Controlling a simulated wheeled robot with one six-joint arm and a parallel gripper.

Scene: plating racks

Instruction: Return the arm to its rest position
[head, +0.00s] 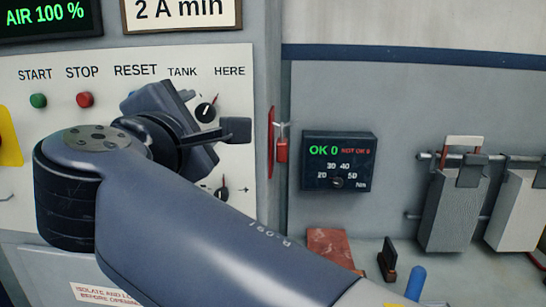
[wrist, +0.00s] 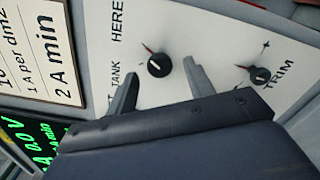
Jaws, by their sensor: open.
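My gripper (wrist: 162,78) is open and empty in front of a white control panel (wrist: 215,35). Its two fingers stand apart in the wrist view, on either side below a black knob (wrist: 158,66). No contact with the knob can be made out. In the head view my arm reaches in from the lower right and bends back at the left. My gripper (head: 222,120) there covers part of the panel (head: 50,130). The upper knob (head: 206,112) shows just behind it; the far finger is partly hidden.
A TRIM knob (wrist: 260,76) sits to the right in the wrist view. Green START (head: 38,101) and red STOP (head: 84,100) buttons are left of my gripper. A red padlock (head: 282,150), a torque display (head: 337,161) and hanging grey racks (head: 452,208) are to the right.

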